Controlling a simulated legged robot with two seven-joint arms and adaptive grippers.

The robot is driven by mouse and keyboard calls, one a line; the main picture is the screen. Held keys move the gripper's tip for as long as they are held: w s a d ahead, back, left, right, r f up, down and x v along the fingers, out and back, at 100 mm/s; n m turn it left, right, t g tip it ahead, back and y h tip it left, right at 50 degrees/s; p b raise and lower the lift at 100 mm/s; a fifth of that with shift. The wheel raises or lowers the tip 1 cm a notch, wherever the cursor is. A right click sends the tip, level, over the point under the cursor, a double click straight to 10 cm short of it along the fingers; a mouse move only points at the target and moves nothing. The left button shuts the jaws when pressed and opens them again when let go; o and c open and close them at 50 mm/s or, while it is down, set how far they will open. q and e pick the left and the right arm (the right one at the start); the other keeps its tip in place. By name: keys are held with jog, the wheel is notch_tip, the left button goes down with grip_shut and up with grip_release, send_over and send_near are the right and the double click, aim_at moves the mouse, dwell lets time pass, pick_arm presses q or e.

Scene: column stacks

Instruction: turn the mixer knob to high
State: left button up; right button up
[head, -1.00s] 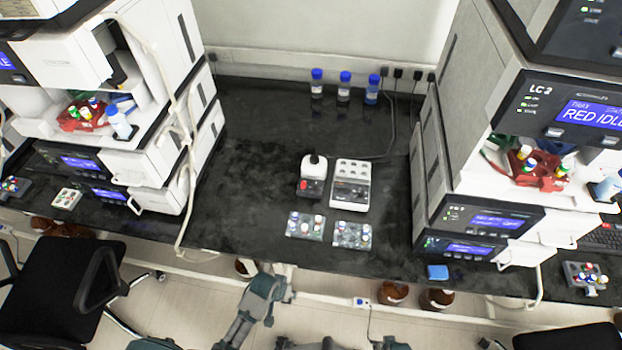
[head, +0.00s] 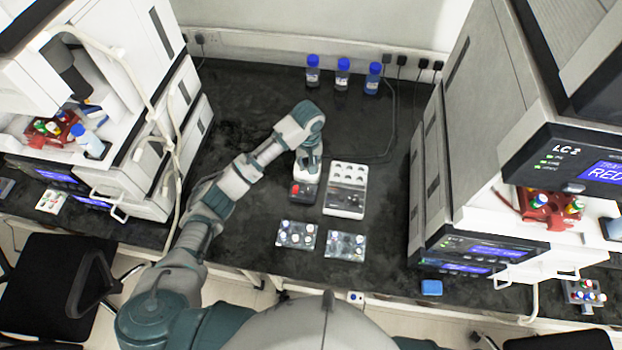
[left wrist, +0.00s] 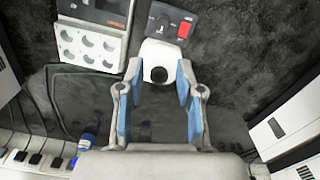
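The mixer (head: 305,190) stands on the dark bench, with a dark front panel and a red switch (head: 295,188). In the left wrist view, the panel (left wrist: 168,22) shows at the top, with a small dark knob (left wrist: 161,21) beside the red switch; its setting is too small to read. My left gripper (left wrist: 158,75) is open, its blue-padded fingers on either side of the mixer's white round top (left wrist: 157,60). I cannot tell if they touch it. In the head view my left gripper (head: 309,158) is over the mixer and hides its top. My right gripper is not in view.
A white block heater (head: 345,190) stands close to the mixer's right. Two clear vial racks (head: 297,234) (head: 345,245) lie in front. Blue-capped bottles (head: 343,75) stand at the back. Tall instrument stacks flank the bench (head: 190,100) (head: 470,150). Bench left of the mixer is clear.

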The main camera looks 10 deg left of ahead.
aim_at(308, 190)
pick_arm(q)
notch_tip(308, 190, down, 17)
jog(key=shift+s+a+r+b, duration=0.1)
jog(key=shift+a+r+b, duration=0.05)
jog(key=shift+b, duration=0.3)
grip_shut()
